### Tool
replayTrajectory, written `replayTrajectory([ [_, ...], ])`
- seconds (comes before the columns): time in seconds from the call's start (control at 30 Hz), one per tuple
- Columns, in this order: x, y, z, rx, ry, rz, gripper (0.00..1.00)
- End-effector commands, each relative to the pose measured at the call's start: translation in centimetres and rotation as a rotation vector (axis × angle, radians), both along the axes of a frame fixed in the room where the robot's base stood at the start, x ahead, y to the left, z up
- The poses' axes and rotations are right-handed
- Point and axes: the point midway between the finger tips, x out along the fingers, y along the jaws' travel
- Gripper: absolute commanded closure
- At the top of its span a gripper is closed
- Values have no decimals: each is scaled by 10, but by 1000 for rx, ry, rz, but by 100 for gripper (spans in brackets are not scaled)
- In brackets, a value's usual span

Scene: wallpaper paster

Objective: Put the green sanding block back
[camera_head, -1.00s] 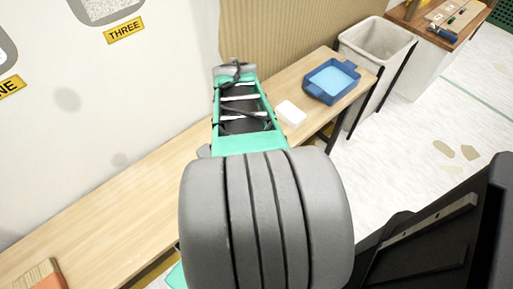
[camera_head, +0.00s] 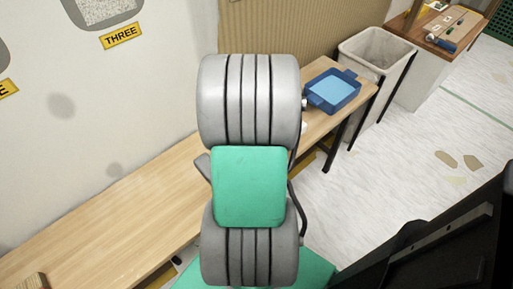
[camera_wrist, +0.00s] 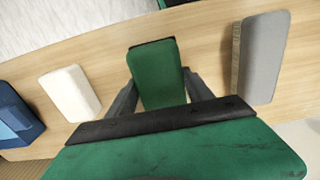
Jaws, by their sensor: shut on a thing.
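The green sanding block (camera_wrist: 157,72) shows in the middle of the wrist view, with a dark edge along its far end. My gripper (camera_wrist: 159,88) is shut on it, one finger on each side. The wooden bench (camera_wrist: 215,60) lies below; I cannot tell whether the block touches it. A grey block (camera_wrist: 262,58) with a wood-coloured side lies to the right, and a white block (camera_wrist: 70,93) to the left, both apart from the green block. In the head view my arm hides the gripper and the green block.
A blue tray (camera_head: 331,92) stands near the bench's far end; its edge also shows in the wrist view (camera_wrist: 15,118). A white bin (camera_head: 370,60) stands beyond it. The wall with label THREE (camera_head: 121,36) rises behind the bench (camera_head: 110,215).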

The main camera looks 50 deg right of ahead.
Motion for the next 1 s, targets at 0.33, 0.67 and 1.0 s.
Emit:
replayTrajectory([
  [0.33,4,-12,-42,0,-1,-1,89],
  [0.67,4,-12,-42,0,0,-2,25],
  [1.0,4,-12,-43,0,-1,-1,18],
])
